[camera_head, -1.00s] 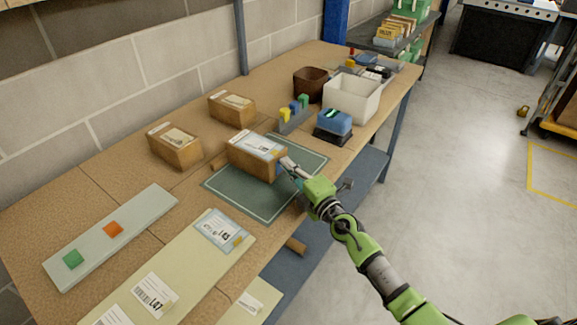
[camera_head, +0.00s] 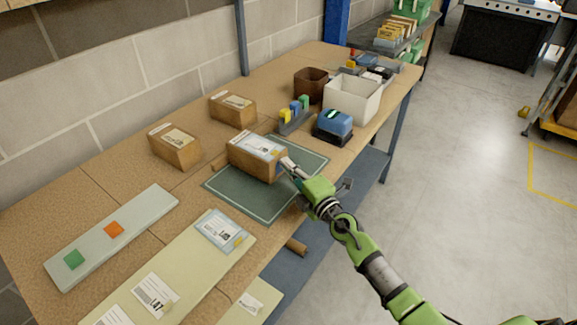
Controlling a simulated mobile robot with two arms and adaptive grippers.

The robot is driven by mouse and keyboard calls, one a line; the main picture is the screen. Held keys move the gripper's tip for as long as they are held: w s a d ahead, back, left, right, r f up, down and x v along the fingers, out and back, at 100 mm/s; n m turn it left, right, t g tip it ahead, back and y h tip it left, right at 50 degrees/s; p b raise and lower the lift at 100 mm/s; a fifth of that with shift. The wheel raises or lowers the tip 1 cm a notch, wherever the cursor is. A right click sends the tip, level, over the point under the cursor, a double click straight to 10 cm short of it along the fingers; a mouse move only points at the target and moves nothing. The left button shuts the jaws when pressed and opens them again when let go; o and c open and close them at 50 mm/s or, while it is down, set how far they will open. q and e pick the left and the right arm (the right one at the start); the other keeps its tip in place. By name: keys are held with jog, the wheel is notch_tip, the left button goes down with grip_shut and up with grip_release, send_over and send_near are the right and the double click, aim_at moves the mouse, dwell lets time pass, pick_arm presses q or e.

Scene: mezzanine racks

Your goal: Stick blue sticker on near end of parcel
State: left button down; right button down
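A brown parcel (camera_head: 249,162) with a white and pale blue label on top lies on the dark green mat (camera_head: 227,197). My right gripper (camera_head: 288,168) is at the parcel's right-hand end, its fingertips touching or very close to that face. The fingers are small and seen from behind, so I cannot tell whether they are open or shut. I cannot make out a blue sticker for certain; the face by the fingertips is partly hidden. A pale strip (camera_head: 142,218) at the left carries a green sticker (camera_head: 74,259) and an orange sticker (camera_head: 114,229). My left gripper is not in view.
Two other brown boxes (camera_head: 175,147) (camera_head: 232,110) stand behind the mat. A white bin (camera_head: 352,103), a brown bin (camera_head: 310,84), a blue device (camera_head: 333,124) and a holder with coloured blocks (camera_head: 293,116) stand farther along the bench. A pale board with labels (camera_head: 190,268) lies in front.

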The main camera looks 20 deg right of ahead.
jog(key=c, duration=2.2)
grip_release()
jog(key=shift+a, duration=0.1)
jog(key=o, duration=0.3)
jog(key=shift+s+d+f, duration=0.1)
jog(key=shift+s+d, duration=0.9)
jog(key=shift+s, duration=0.25)
jog(key=shift+s+d, duration=1)
jog(key=shift+s, duration=0.25)
jog(key=shift+s+d, duration=0.2)
jog(key=shift+s, duration=0.05)
